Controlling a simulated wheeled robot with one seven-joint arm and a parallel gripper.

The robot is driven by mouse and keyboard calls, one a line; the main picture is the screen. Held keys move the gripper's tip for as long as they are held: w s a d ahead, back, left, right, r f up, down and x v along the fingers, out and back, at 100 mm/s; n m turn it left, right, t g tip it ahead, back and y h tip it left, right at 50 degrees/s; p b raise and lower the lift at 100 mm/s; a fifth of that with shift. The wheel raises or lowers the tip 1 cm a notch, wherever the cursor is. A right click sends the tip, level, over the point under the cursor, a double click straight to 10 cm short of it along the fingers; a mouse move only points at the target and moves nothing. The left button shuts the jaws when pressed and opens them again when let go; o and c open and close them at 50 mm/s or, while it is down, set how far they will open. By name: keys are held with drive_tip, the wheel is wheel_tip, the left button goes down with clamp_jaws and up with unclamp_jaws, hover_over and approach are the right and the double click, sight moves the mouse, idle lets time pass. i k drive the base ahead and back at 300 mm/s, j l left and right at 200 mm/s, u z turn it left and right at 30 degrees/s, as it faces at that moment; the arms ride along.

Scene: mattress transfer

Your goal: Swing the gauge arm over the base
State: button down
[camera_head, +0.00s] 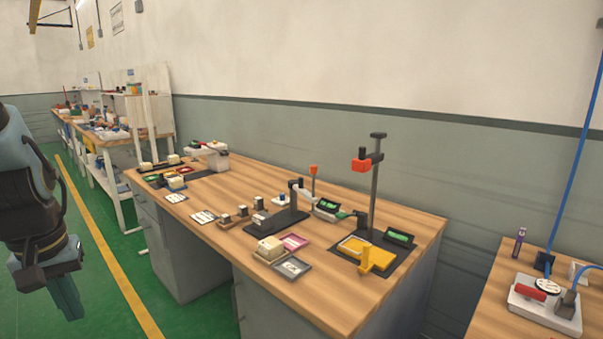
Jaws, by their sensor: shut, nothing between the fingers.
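A tall dark stand (374,200) rises at the right end of the long wooden bench, with a red block (361,165) on a short arm near its top. A dark base plate (392,262) lies at its foot, with a yellow plate (354,246) and a yellow bracket (378,259) on it. I cannot tell for sure which part is the gauge arm. Another dark base (277,222) with a short post stands mid-bench. My gripper (67,300) is shut and empty at lower left, pointing down over the green floor, well apart from the bench.
The long bench (330,305) also holds a white-armed device (208,148) at its far end, small blocks, trays and cards. A second bench (487,318) at right carries a device with a round dial (548,286) and blue hoses. Open floor lies between my arm and the long bench.

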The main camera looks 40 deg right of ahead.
sight(298, 186)
drive_tip(key=i+l, duration=0.2)
drive_tip(key=l, duration=0.15)
drive_tip(key=i+l+z, duration=0.1)
drive_tip(key=l, duration=0.3)
drive_tip(key=i+l, duration=0.25)
drive_tip(key=l+z, duration=0.05)
drive_tip(key=l, duration=0.05)
